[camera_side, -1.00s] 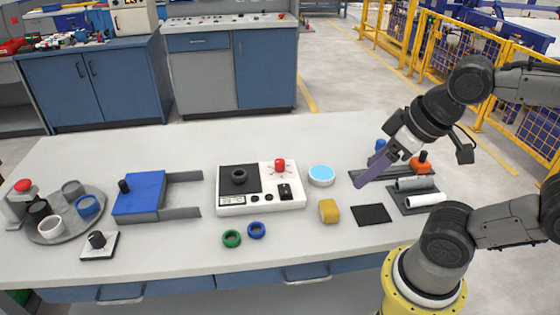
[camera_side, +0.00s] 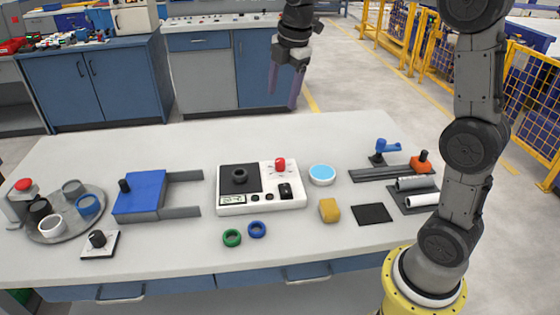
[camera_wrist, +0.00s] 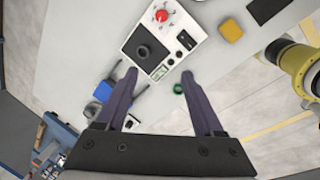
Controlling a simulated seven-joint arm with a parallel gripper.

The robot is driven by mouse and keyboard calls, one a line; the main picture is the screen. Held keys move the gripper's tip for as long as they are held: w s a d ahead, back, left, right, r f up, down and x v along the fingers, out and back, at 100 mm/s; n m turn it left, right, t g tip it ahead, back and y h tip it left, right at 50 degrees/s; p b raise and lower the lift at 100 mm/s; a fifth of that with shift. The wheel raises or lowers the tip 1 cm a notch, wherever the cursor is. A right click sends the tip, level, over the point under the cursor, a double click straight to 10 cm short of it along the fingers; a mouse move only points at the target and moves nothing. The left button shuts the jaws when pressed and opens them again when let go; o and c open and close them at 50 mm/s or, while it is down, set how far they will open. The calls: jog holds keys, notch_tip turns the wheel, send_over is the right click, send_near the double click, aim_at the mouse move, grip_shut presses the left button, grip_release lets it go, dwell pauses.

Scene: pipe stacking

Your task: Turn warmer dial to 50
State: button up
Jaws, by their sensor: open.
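A white unit (camera_side: 262,207) with a dark square plate, a small display and switches sits mid-table; it also shows in the wrist view (camera_wrist: 187,15). A red knob (camera_side: 280,165) stands at its back right, with marks around it; the knob also shows in the wrist view (camera_wrist: 161,15). I cannot read the display. A separate black knob (camera_side: 97,239) sits on a small white plate at the front left; I cannot tell which is the warmer dial. My gripper (camera_side: 283,100) is open and empty, high above the table's back part, apart from everything. Its fingers show in the wrist view (camera_wrist: 159,72).
A black ring (camera_side: 239,176) lies on the dark plate. A blue slider block (camera_side: 139,194) and a round tray of cups (camera_side: 65,233) are to the left. Green (camera_side: 231,238) and blue (camera_side: 257,229) rings lie in front. A yellow block (camera_side: 329,210) and pipe holders (camera_side: 413,200) are right.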

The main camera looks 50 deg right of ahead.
jog(key=w+d+f+g, duration=0.2)
jog(key=w+d+f, duration=0.35)
jog(key=f, duration=0.35)
send_near(280, 160)
jog(key=shift+g+y, duration=0.3)
jog(key=shift+g, duration=0.1)
jog(key=f, duration=1)
jog(key=shift+w+d+f, duration=0.1)
jog(key=shift+w+d, duration=0.15)
jog(key=shift+w, duration=0.1)
grip_shut()
